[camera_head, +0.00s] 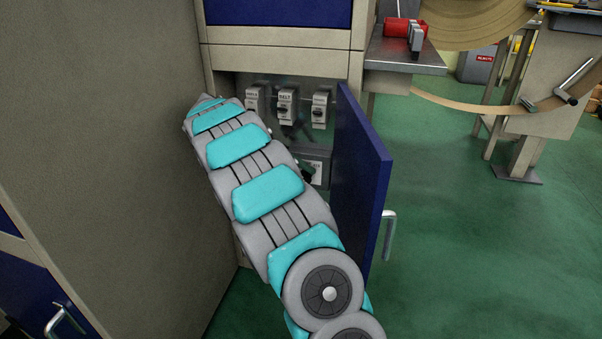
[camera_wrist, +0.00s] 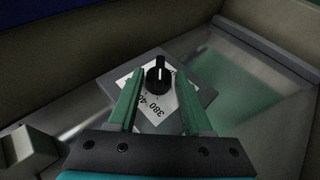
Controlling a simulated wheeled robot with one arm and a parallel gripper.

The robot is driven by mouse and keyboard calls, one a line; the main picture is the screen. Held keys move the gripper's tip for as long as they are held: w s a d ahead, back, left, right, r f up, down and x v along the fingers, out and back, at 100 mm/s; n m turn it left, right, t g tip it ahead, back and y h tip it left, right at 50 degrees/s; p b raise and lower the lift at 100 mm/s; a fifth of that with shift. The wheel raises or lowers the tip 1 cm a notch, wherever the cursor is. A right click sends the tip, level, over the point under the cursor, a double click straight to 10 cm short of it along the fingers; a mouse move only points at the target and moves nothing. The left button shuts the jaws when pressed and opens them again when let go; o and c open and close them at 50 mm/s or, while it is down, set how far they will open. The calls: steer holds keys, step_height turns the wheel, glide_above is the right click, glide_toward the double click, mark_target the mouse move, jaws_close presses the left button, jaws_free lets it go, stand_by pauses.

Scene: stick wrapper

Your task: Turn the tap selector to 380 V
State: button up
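The tap selector is a black round knob (camera_wrist: 159,78) on a tilted white label plate (camera_wrist: 182,108) in the wrist view. A pale pointer line on the knob points up in the picture. The printed 380 and a partly covered number starting with 40 are below the knob. My gripper (camera_wrist: 161,72) is open, with one green finger on each side of the knob. I cannot tell how far the fingertips are above the plate. In the head view the selector plate (camera_head: 317,168) shows inside the cabinet beside my arm, which hides the gripper.
Several breaker switches (camera_head: 287,104), one labelled BELT, line the cabinet's back wall above the selector. The open blue door (camera_head: 360,175) stands close to the right of my arm. A side wall (camera_head: 100,130) bounds the left. Green floor (camera_head: 480,260) is clear beyond the door.

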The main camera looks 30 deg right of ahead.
steer(key=shift+o, duration=1.4)
steer(key=shift+r, duration=1.55)
steer(key=shift+s+r, duration=0.1)
steer(key=shift+r, duration=0.25)
steer(key=s+a, duration=0.3)
steer(key=s, duration=0.4)
steer(key=s+a+r, duration=0.1)
steer(key=s+a, duration=0.2)
steer(key=s, duration=0.4)
steer(key=shift+s+a, duration=0.2)
steer(key=shift+a, duration=0.2)
steer(key=shift+r, duration=0.1)
